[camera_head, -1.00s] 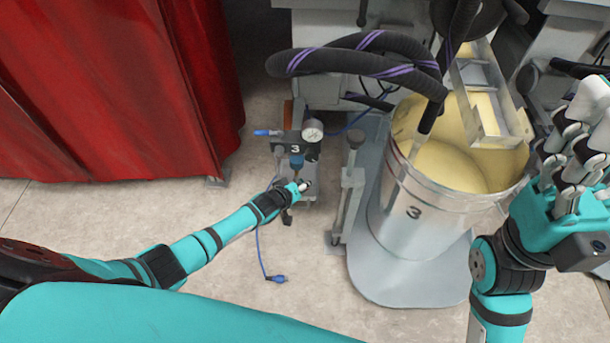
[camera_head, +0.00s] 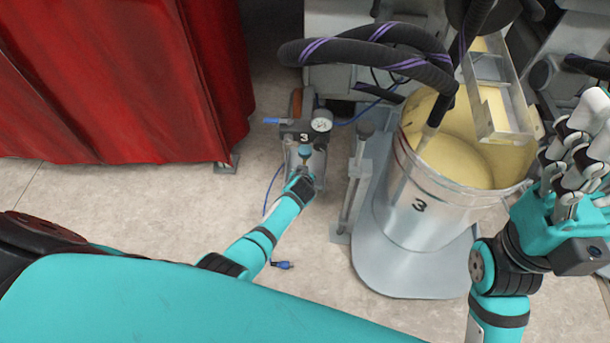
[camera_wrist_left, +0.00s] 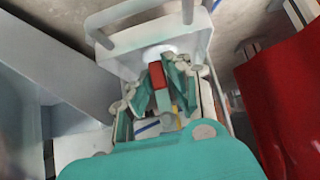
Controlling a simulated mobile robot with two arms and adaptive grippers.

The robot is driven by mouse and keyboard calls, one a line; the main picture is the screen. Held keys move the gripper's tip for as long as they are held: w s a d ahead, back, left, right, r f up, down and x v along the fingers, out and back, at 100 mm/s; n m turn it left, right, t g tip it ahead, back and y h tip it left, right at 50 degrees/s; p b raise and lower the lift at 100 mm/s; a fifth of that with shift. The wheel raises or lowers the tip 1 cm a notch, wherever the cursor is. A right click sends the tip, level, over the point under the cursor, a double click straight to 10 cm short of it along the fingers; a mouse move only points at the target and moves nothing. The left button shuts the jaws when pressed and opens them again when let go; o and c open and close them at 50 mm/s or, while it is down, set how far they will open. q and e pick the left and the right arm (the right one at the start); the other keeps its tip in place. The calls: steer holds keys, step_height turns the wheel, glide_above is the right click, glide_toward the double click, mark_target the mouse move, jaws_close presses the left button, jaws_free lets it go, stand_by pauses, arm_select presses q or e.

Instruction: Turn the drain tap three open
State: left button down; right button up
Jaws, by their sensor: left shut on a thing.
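The pump unit marked 3 (camera_head: 304,138) stands on the floor left of centre in the head view, with a round gauge and a blue lever on its left. My left gripper (camera_head: 304,178) is at its lower front, and the hand hides most of what is there. In the left wrist view my left gripper (camera_wrist_left: 165,88) is shut, with a small red part (camera_wrist_left: 157,75) between its fingers. This looks like the drain tap's handle; the tap's body and exact angle are hidden. My right gripper (camera_head: 575,150) is raised at the right edge with nothing visible in it.
A metal drum marked 3 (camera_head: 420,206) with yellowish contents stands right of the pump unit on a grey base (camera_head: 400,278). A grey upright post (camera_head: 354,190) stands between them. Thick black hoses (camera_head: 370,57) arch above. A red curtain (camera_head: 120,80) hangs left.

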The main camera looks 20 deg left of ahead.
arm_select(q)
steer(key=shift+s+a, duration=0.1)
stand_by(0.3)
steer(key=c, duration=1.3)
jaws_free()
steer(key=shift+r, duration=0.1)
steer(key=v, duration=1.1)
steer(key=shift+s+d+r, duration=0.2)
steer(key=shift+s+r, duration=0.05)
steer(key=shift+s, duration=0.05)
